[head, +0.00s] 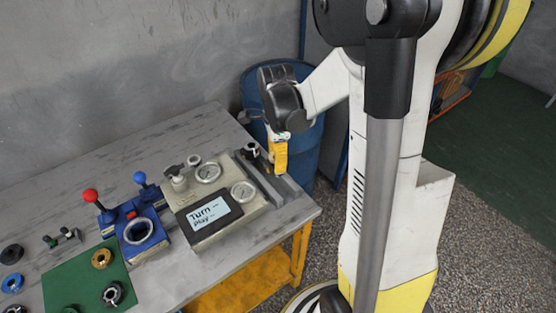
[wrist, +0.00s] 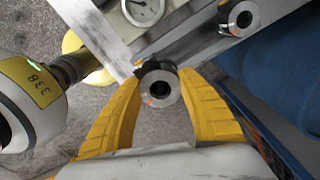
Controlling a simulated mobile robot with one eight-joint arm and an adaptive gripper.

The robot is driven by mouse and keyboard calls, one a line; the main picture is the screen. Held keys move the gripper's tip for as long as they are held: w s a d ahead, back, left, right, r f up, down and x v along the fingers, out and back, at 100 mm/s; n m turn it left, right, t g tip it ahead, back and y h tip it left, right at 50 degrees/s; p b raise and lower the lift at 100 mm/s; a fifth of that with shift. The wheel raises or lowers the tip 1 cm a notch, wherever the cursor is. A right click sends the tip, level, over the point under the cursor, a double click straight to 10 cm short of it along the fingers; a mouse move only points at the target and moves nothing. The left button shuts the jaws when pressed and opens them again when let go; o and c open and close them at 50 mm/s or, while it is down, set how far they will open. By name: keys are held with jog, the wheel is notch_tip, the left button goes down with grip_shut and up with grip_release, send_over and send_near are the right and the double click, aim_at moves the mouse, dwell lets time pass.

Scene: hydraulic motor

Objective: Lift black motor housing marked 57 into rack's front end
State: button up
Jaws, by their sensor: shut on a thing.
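My gripper (head: 279,158) points down at the right end of the table, at the near part of the grey rack (head: 263,182). In the wrist view, my gripper (wrist: 160,76) has its yellow fingers shut on either side of a dark round motor housing (wrist: 159,90) with a metal face, a central bore and a small orange mark. The housing overlaps the near end of the rack (wrist: 196,50); I cannot tell whether it rests there. Its number is not readable. In the head view the fingers hide it. A similar housing (wrist: 239,18) sits farther along the rack, also visible in the head view (head: 252,149).
A test unit (head: 222,205) with gauges and a screen stands left of the rack. A blue fixture (head: 137,228) with red and blue levers is farther left. A green mat (head: 75,278) holds loose parts. A blue barrel (head: 305,150) stands behind the table's right end.

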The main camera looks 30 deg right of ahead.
jog(key=shift+d+f, duration=0.2)
jog(key=shift+d, duration=0.15)
jog(key=shift+a+f+b, duration=0.15)
jog(key=shift+f+b, duration=0.5)
jog(key=shift+f, duration=0.05)
jog(key=shift+f+b, duration=0.65)
jog(key=shift+f, duration=0.3)
jog(key=shift+f+b, duration=0.65)
dwell(0.4)
jog(key=shift+f+b, duration=0.8)
jog(key=shift+f, duration=0.25)
jog(key=shift+f+b, duration=0.4)
jog(key=shift+f, duration=0.05)
dwell(0.4)
jog(key=o, duration=1.9)
